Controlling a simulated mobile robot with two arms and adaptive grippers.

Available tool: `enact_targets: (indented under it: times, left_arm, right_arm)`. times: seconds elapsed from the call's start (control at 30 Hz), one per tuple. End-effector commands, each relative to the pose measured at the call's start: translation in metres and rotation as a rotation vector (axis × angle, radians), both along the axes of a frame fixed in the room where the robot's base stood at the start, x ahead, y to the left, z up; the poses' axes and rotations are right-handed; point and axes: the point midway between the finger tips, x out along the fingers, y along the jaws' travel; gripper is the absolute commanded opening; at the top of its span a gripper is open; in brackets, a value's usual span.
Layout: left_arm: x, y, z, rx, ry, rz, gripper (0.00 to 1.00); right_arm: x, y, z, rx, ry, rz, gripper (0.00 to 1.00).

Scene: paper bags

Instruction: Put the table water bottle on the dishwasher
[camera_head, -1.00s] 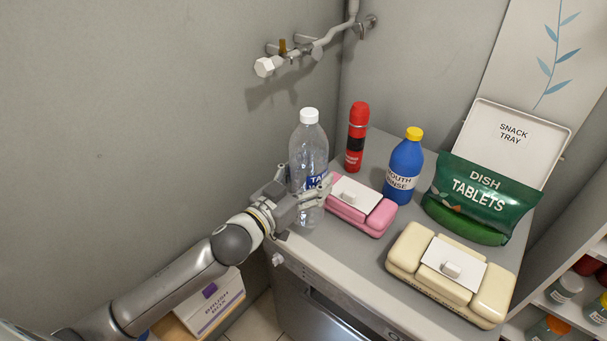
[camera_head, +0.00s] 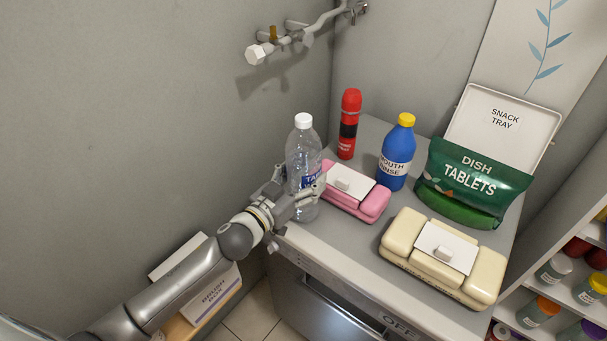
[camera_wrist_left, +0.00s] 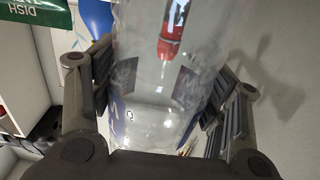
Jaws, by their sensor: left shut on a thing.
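The clear table water bottle (camera_head: 303,150) has a white cap and a blue label. My left gripper (camera_head: 296,190) is shut around the bottle's body. In the left wrist view the bottle (camera_wrist_left: 165,100) fills the space between the two fingers (camera_wrist_left: 160,95). Whether its base touches the dishwasher top is hard to tell, as the gripper partly hides it. My right gripper is not in view.
On the dishwasher top are a pink case (camera_head: 358,195), a red spray can (camera_head: 349,125), a blue mouth rinse bottle (camera_head: 396,155), a green dish tablets bag (camera_head: 470,180), a snack tray (camera_head: 510,115) and a cream case (camera_head: 440,260). A wall pipe (camera_head: 300,35) is above. Shelves stand at right.

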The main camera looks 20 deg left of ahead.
Motion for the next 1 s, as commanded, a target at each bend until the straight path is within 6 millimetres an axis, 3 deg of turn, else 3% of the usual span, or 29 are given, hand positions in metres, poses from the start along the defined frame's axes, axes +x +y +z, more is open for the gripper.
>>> enact_targets:
  times: [0.07,0.1,0.23,0.67,1.0]
  left_arm:
    - [0.001,-0.001,0.003,-0.003,-0.011,-0.002,0.0]
    - [0.0,0.0,-0.002,0.0,0.0,0.0,0.72]
    - [0.0,0.0,-0.002,0.0,0.0,0.0,0.89]
    - [0.0,0.0,0.002,0.0,0.0,0.0,0.9]
    - [-0.043,0.015,-0.003,-0.001,0.004,0.0,0.9]
  right_arm:
    - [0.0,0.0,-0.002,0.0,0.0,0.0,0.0]
    - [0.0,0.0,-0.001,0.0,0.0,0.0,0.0]
    - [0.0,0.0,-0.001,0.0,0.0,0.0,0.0]
    - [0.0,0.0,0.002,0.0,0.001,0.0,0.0]
    - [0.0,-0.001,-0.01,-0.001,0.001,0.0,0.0]
